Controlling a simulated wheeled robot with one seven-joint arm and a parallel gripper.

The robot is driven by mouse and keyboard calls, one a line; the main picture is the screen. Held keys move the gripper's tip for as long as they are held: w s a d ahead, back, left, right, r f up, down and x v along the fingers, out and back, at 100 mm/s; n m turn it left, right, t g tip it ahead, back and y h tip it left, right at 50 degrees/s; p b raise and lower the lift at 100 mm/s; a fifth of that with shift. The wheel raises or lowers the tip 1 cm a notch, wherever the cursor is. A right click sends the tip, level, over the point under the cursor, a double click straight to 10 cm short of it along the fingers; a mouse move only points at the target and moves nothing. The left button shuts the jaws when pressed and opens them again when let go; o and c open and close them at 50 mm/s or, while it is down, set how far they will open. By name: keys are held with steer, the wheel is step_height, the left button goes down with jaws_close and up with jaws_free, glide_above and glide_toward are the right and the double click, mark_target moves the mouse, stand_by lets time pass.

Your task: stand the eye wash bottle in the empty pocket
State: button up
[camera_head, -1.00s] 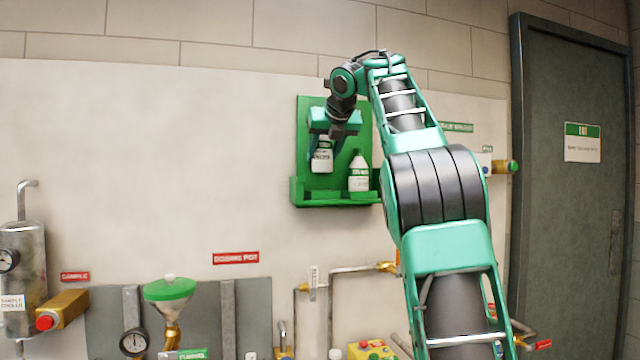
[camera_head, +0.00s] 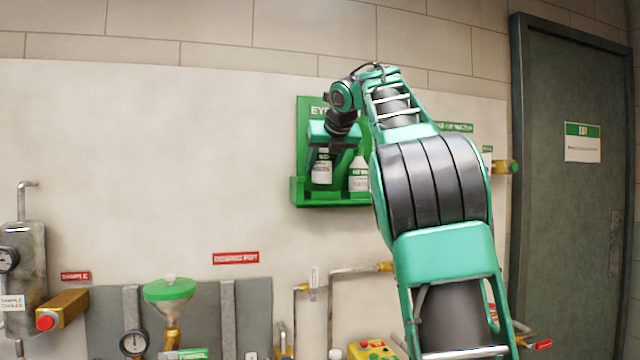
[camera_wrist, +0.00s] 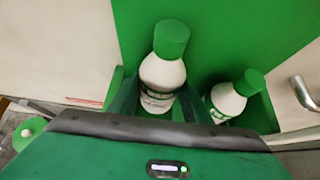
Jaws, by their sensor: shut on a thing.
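The eye wash bottle is white with a green cap and shows in the wrist view (camera_wrist: 162,72) upright between my fingers. In the head view this bottle (camera_head: 321,172) is at the left side of the green wall holder (camera_head: 297,188), low over its left pocket. Its base is close to the holder's front rim; I cannot tell whether it touches the pocket floor. My gripper (camera_head: 324,156) is shut on it. A second, similar bottle (camera_head: 359,180) stands in the right pocket, and shows in the wrist view (camera_wrist: 232,98). The left pocket's inside is hidden.
The holder's green back board (camera_head: 303,115) is close behind the bottles. The pale wall left of the holder is clear. Below are a green funnel (camera_head: 170,289), pipes and a red dosing pot sign (camera_head: 236,257). A door (camera_head: 570,200) stands at the right.

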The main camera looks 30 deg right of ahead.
steer(key=shift+f, duration=0.15)
steer(key=shift+f, duration=1.35)
steer(key=shift+w+d+f, duration=0.1)
steer(key=shift+w+f, duration=0.1)
steer(key=shift+f, duration=0.2)
steer(key=o, duration=1.3)
steer(key=shift+c, duration=0.2)
steer(key=shift+s, duration=0.1)
steer(key=shift+v, duration=3.45)
glide_toward(322, 177)
steer(key=shift+w+d+r, duration=0.4)
steer(key=shift+d+r, duration=0.05)
steer(key=shift+r, duration=0.05)
